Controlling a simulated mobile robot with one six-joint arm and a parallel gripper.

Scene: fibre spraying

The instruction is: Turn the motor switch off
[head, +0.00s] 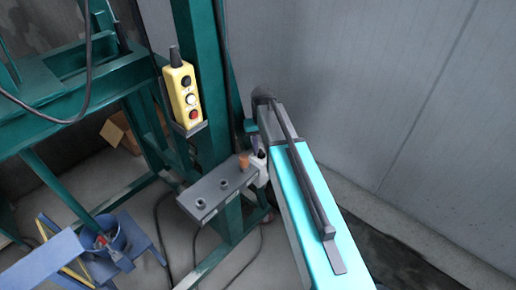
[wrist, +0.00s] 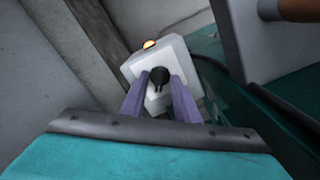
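The motor switch is a pale box (wrist: 190,65) with a black knob (wrist: 159,77) on its face and a lit orange lamp (wrist: 149,44) on its top edge, in the wrist view. My gripper (wrist: 160,84) has its two purple fingers on either side of the knob. The fingers stand apart, with the knob between their tips. I cannot tell whether they touch it. In the head view the white switch box (head: 261,170) is mostly hidden behind my teal arm, and the knob cannot be made out.
A grey bracket (head: 215,190) with round fittings and an orange-brown piece (head: 244,162) sits beside the switch on a green post (head: 200,75). A yellow push-button pendant (head: 184,97) hangs on the post. A grey wall (head: 400,70) closes the right side. Cables lie on the floor.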

